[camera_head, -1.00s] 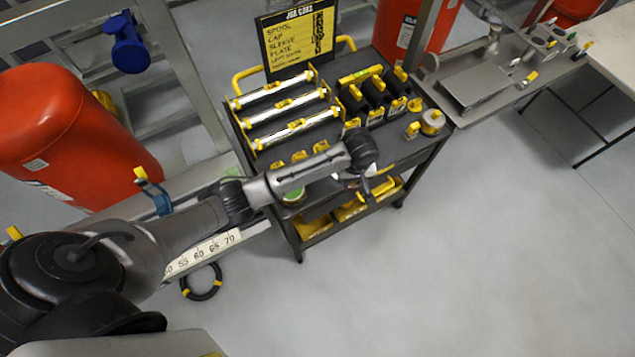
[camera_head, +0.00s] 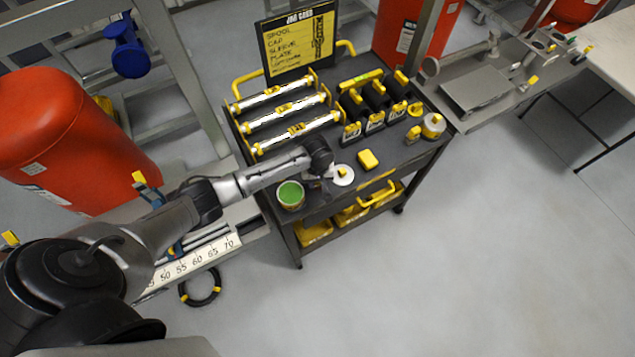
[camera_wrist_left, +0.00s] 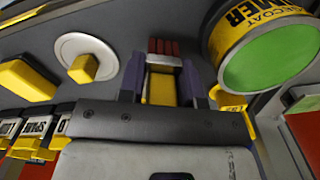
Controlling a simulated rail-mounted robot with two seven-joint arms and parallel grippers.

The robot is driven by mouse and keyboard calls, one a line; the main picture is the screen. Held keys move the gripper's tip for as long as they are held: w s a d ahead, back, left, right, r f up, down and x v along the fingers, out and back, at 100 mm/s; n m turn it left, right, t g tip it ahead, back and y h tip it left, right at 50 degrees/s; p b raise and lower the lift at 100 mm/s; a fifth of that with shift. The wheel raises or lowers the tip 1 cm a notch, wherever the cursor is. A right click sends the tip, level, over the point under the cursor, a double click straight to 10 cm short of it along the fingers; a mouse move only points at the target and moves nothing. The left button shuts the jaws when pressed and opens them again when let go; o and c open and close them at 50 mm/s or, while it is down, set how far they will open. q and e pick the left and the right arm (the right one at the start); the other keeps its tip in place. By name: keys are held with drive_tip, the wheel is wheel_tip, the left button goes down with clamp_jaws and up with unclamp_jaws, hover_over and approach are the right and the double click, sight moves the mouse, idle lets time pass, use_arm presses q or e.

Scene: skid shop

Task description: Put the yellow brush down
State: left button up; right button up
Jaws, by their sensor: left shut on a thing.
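The yellow brush (camera_wrist_left: 162,88) shows in the left wrist view, with a yellow body, a pale band and red bristles. It lies between the two fingers of my left gripper (camera_wrist_left: 162,78), which is shut on it. In the head view my left gripper (camera_head: 324,187) is over the near edge of the black cart top, between a green-topped can and a white disc; the brush is mostly hidden there. I cannot tell whether the brush touches the cart. My right gripper is not in view.
The primer can (camera_head: 290,196) stands close to the gripper's left. The white disc (camera_head: 343,176) with a yellow knob and a yellow block (camera_head: 368,160) lie to its right. Silver spools (camera_head: 290,112) and black holders (camera_head: 374,102) fill the cart's back. Some cart top (camera_head: 400,150) is bare.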

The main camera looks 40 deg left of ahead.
use_arm(q)
drive_tip(key=shift+f, duration=0.9)
drive_tip(key=shift+f, duration=0.25)
drive_tip(key=o, duration=0.8)
drive_tip(key=shift+o, duration=0.2)
wheel_tip(320, 180, up, 12)
drive_tip(key=shift+d+r+p, duration=0.1)
drive_tip(key=shift+r+p, duration=0.1)
drive_tip(key=shift+p, duration=0.75)
drive_tip(key=s+d+f+m+t+h, duration=0.1)
drive_tip(key=s+d+f+m, duration=0.1)
drive_tip(key=s+d+m, duration=0.45)
drive_tip(key=s+d+f+m+t, duration=0.1)
drive_tip(key=s+d, duration=0.3)
drive_tip(key=s, duration=0.5)
drive_tip(key=s+a+r+m+t, duration=0.1)
drive_tip(key=s+r+m, duration=0.3)
drive_tip(key=s, duration=0.8)
drive_tip(key=shift+s+a+r+t+y, duration=0.2)
drive_tip(key=shift+s+r+t+y, duration=0.15)
drive_tip(key=shift+r, duration=0.25)
